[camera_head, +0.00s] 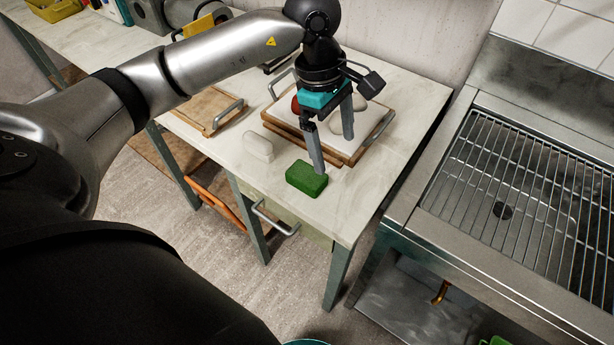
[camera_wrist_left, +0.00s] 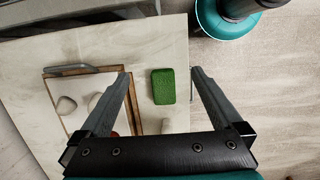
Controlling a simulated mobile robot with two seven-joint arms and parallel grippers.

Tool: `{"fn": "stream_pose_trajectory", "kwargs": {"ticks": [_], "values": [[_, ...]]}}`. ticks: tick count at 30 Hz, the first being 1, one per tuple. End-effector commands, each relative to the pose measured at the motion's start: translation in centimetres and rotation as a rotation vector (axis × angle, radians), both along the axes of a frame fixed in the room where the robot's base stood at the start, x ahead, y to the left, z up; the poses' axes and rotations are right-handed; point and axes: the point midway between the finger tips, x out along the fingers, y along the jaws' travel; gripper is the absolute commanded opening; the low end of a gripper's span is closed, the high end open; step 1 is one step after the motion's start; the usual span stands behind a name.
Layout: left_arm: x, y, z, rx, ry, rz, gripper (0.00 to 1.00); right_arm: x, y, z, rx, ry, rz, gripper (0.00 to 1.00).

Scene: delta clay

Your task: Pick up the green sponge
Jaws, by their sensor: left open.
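The green sponge (camera_head: 306,179) lies flat on the pale table near its front edge. It also shows in the left wrist view (camera_wrist_left: 163,86), between the lines of my two fingers and beyond their tips. My left gripper (camera_head: 334,153) is open and empty, pointing down. In the head view one fingertip appears close to the sponge's back right side, and the other finger is over the wooden tray. I cannot tell whether the near finger touches the sponge. My right gripper is in neither view.
A wooden tray (camera_head: 352,157) with metal handles stands behind the sponge, holding a reddish item and pale items. A white block (camera_head: 258,146) lies left of the sponge. A second board (camera_head: 206,108) is farther left. A steel sink with a rack (camera_head: 505,190) stands at the right.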

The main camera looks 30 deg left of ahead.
Motion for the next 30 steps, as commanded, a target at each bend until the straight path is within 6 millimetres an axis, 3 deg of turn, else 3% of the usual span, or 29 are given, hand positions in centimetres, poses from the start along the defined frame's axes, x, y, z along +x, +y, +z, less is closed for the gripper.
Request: {"fn": "stream_pose_trajectory", "kwargs": {"ticks": [1,3,7,18,30], "values": [[0.2,1.9,0.3,0.072,-0.001,0.001,1.0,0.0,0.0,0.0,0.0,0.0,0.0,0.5],[0.3,3.7,0.6,0.143,0.004,0.005,1.0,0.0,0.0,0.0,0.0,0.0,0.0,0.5],[0.3,5.3,0.4,0.206,0.014,0.007,1.0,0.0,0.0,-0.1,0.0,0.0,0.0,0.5],[0.2,5.4,-6.8,0.21,0.019,0.008,1.0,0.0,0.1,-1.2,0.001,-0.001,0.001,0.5],[0.4,5.6,-10.6,0.208,0.018,0.008,1.0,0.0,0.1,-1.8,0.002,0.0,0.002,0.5]]}}
